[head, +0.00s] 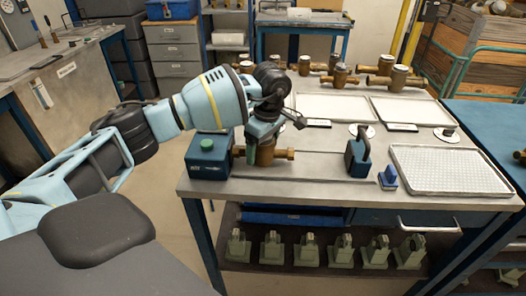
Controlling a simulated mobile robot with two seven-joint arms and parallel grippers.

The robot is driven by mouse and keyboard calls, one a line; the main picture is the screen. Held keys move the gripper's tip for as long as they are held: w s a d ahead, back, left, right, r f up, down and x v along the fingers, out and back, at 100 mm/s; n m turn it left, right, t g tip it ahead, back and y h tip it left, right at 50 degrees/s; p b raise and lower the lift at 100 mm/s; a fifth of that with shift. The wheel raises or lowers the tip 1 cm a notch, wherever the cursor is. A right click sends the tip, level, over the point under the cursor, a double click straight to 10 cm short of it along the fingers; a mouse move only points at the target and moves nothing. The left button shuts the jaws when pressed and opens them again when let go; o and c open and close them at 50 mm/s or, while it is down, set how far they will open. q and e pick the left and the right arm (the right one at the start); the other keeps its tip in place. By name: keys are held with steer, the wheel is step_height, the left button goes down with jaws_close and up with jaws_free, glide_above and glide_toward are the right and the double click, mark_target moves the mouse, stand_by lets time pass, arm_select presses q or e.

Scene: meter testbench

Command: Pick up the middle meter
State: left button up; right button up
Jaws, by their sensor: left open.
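A brass meter (265,153) sits on the grey bench (300,190) near its left front, beside a blue block with a green button (208,155). My left gripper (264,133) points down right over this meter and hides its top; its jaws are open. I cannot tell whether the fingers touch it. More brass meters stand in a group at the back of the bench, among them one at the left of the group (304,65), one near the middle (340,74) and one at the right (398,76). My right gripper is not in view.
A dark blue clamp (357,160) and a small blue piece (388,178) stand right of the meter. White trays (335,107) and a white grid tray (450,170) cover the right side. Several green-grey fixtures (305,250) line the lower shelf. The bench's front strip is clear.

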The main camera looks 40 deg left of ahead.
arm_select(q)
steer(key=shift+f, duration=0.2)
steer(key=c, duration=1.6)
steer(key=shift+r, duration=0.1)
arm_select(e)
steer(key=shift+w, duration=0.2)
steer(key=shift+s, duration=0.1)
